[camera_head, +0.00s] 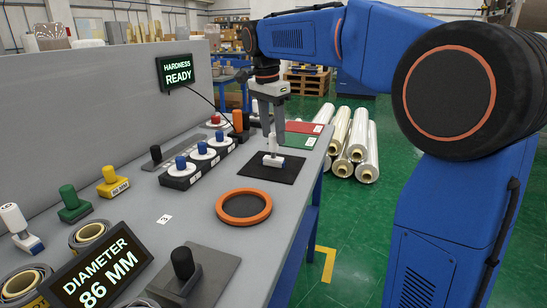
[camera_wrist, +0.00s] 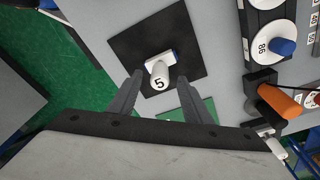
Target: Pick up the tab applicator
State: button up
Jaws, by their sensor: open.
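The tab applicator (camera_head: 272,159), a white tool with an upright round handle and a white-and-blue foot, stands on a black mat (camera_head: 257,171). In the wrist view its handle top (camera_wrist: 160,83) bears a "5", and its foot lies across the mat (camera_wrist: 188,30). My gripper (camera_head: 271,128) is above it, pointing down. In the wrist view my gripper (camera_wrist: 160,80) is open, with one finger on each side of the handle and space between. I cannot tell how far down the fingers reach. A similar white-handled tool (camera_head: 19,226) stands at the far left of the table.
Blue-knobbed discs (camera_head: 202,151) stand left of the mat, and an orange-handled tool (camera_head: 237,124) stands behind it. An orange ring (camera_head: 243,206) lies in front. Red (camera_head: 304,127) and green (camera_head: 297,140) mats lie to the right. Wrapped rolls (camera_head: 357,145) lie on the floor.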

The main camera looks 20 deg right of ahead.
jog(key=shift+d+f, duration=0.1)
jog(key=shift+f, duration=0.75)
grip_shut()
